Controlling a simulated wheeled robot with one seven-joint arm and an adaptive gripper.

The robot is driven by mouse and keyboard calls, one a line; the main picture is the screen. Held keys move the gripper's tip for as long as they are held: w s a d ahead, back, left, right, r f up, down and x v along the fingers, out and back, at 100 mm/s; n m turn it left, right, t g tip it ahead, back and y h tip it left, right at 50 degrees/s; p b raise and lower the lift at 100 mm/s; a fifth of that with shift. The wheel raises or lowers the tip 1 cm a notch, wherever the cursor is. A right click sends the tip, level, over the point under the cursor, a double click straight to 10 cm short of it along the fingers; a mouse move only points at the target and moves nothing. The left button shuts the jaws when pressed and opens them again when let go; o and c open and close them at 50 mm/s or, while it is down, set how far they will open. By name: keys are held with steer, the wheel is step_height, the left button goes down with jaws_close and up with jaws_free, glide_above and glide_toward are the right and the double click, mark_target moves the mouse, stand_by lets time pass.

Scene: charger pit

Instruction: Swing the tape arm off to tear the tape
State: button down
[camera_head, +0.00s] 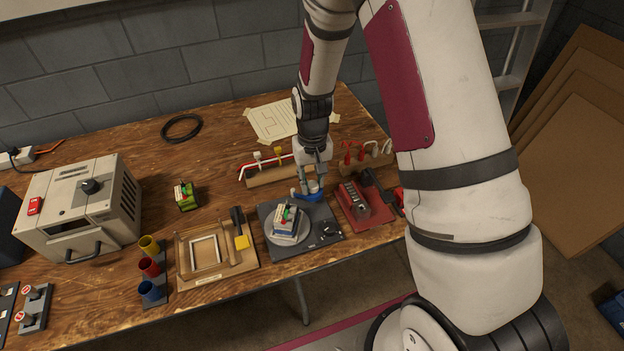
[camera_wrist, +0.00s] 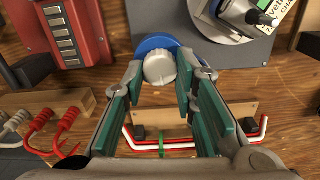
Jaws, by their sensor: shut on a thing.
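The tape arm (camera_head: 313,197) is a blue piece at the back edge of a dark grey turntable base (camera_head: 326,241). In the wrist view its round blue end (camera_wrist: 155,42) carries a ribbed pale grey knob (camera_wrist: 160,68). My gripper (camera_head: 311,185) comes down from above onto it. In the wrist view the green-padded fingers of my gripper (camera_wrist: 160,76) are closed around the knob, one on each side. A small labelled box (camera_head: 285,222) stands on the round grey plate (camera_head: 273,240). Any tape strip is too small to make out.
A red block fixture (camera_head: 374,211) stands close to the right of the base. A wooden rack with hex keys (camera_head: 270,176) is behind, and another with red hooks (camera_wrist: 40,130) beside it. A wooden frame jig (camera_head: 222,268) is at the left.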

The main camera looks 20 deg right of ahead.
mark_target(312, 183)
steer(key=shift+m, duration=0.6)
steer(key=c, duration=1.3)
jaws_free()
steer(key=shift+r, duration=0.1)
step_height(312, 183, up, 12)
